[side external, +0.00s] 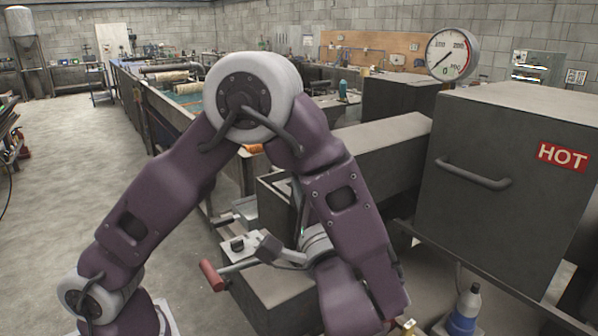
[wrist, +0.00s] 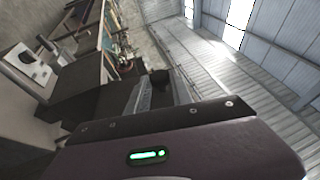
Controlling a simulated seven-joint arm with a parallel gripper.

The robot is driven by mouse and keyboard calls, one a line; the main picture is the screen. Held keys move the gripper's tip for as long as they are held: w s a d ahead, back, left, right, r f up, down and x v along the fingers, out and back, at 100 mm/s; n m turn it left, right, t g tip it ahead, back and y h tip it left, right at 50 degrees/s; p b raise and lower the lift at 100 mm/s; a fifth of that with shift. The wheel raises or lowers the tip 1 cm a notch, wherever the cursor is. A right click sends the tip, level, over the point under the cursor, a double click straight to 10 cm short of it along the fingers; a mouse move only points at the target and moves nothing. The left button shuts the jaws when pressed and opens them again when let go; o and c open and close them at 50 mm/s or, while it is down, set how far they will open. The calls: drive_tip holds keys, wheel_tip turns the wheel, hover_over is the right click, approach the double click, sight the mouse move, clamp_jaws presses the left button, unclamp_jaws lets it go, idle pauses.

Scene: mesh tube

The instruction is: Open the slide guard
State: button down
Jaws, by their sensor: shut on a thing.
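My gripper (side external: 269,249) is low in the middle of the side view, beside the metal fittings on the machine. My purple forearm hides part of it. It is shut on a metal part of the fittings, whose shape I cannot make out. A lever with a red grip (side external: 212,275) sticks out just left of and below it. A pale block with a dark knob (side external: 237,244) is close on its left; a similar block shows in the wrist view (wrist: 34,62). I cannot tell for sure which part is the slide guard. In the wrist view my purple wrist housing covers the lower part.
A large grey box (side external: 505,215) with a bar handle (side external: 473,173) and a red HOT sign (side external: 562,157) stands at the right. A round dial gauge (side external: 452,54) is above it. A bottle (side external: 465,312) stands at bottom right. Open floor (side external: 50,190) lies at the left.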

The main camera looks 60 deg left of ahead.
drive_tip(key=shift+s+f, duration=0.1)
idle(0.3)
drive_tip(key=c, duration=1.2)
unclamp_jaws()
drive_tip(key=shift+o, duration=0.2)
drive_tip(key=shift+d, duration=0.1)
drive_tip(key=v, duration=0.6)
drive_tip(key=shift+s+d, duration=0.2)
drive_tip(key=shift+d, duration=0.15)
drive_tip(key=shift+f, duration=0.1)
